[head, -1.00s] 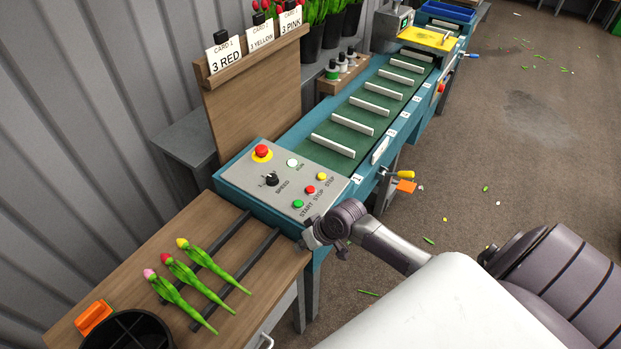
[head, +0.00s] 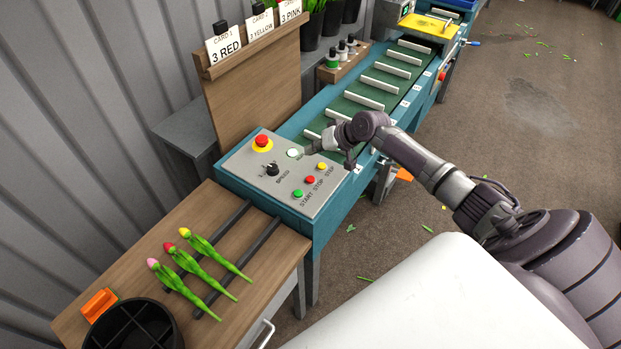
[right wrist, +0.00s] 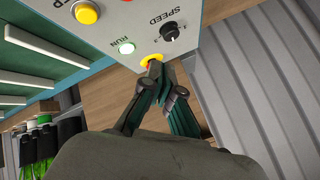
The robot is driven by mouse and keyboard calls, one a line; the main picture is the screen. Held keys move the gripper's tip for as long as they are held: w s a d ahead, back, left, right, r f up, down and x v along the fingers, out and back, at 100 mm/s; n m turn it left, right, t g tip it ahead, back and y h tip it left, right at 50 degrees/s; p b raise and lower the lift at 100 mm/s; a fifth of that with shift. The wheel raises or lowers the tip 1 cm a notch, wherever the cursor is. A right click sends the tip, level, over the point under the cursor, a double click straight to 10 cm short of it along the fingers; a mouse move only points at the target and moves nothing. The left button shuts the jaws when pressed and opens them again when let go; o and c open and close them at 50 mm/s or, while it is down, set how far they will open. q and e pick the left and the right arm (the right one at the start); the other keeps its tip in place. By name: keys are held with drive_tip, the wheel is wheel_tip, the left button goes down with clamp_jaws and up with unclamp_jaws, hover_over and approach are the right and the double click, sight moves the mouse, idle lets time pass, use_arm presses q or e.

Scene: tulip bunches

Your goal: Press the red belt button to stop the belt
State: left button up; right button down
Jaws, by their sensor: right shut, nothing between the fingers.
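The grey control panel (head: 240,178) is on the near end of the belt. A red mushroom button (head: 262,141) on a yellow base stands at its back left. A smaller red STOP button (head: 310,180) sits at the front, between the green START and yellow STEP buttons. My right gripper (head: 308,148) is shut and empty, above the panel beside the RUN lamp (head: 293,153). In the right wrist view its closed fingertips (right wrist: 154,68) overlap the mushroom button's yellow base (right wrist: 146,60) and hide most of the button; contact cannot be told. My left gripper is not in view.
The green belt (head: 375,101) with white slats runs away behind my right arm. A wooden card board (head: 255,95) stands behind the panel. Three tulips (head: 200,270) lie across dark rails on the near table, beside a black round container (head: 130,325). A SPEED knob (head: 272,169) is near the mushroom button.

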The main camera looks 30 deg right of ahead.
sight(312, 179)
wheel_tip(312, 179, down, 8)
drive_tip(key=b, duration=0.6)
drive_tip(key=shift+b, duration=0.4)
drive_tip(key=shift+f+b, duration=0.3)
drive_tip(key=shift+f, duration=0.1)
idle(0.5)
drive_tip(key=shift+f, duration=0.4)
drive_tip(key=shift+f+b, duration=0.5)
drive_tip(key=shift+b, duration=0.1)
idle(0.4)
drive_tip(key=shift+r, duration=0.15)
drive_tip(key=shift+r+p, duration=0.8)
drive_tip(key=shift+p, duration=0.05)
